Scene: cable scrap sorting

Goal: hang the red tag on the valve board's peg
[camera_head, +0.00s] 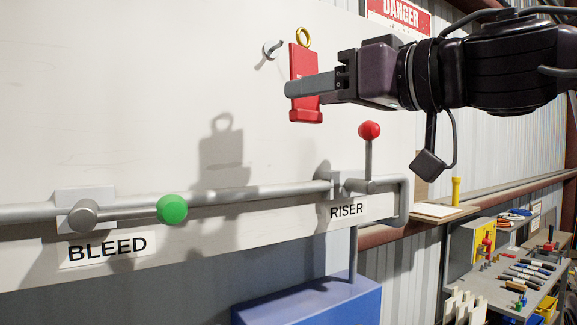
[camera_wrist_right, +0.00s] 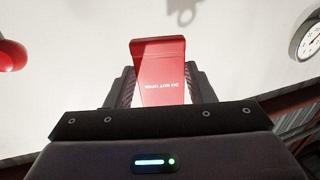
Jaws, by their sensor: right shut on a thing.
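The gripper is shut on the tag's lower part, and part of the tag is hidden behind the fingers. In the right wrist view the tag (camera_wrist_right: 159,75) sits between both fingers, with "DO NOT OPEN" lettering on it. The grey peg (camera_head: 272,50) sticks out of the white valve board (camera_head: 120,90) just left of the tag's top. The ring appears to be right of the peg and a little higher, apart from it. My left gripper does not show.
Below, a grey pipe (camera_head: 250,194) runs along the board with a green-knobbed bleed handle (camera_head: 172,209) and an upright red-knobbed riser handle (camera_head: 369,131). A danger sign (camera_head: 400,14) is at top right. A cluttered workbench (camera_head: 490,290) stands at lower right.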

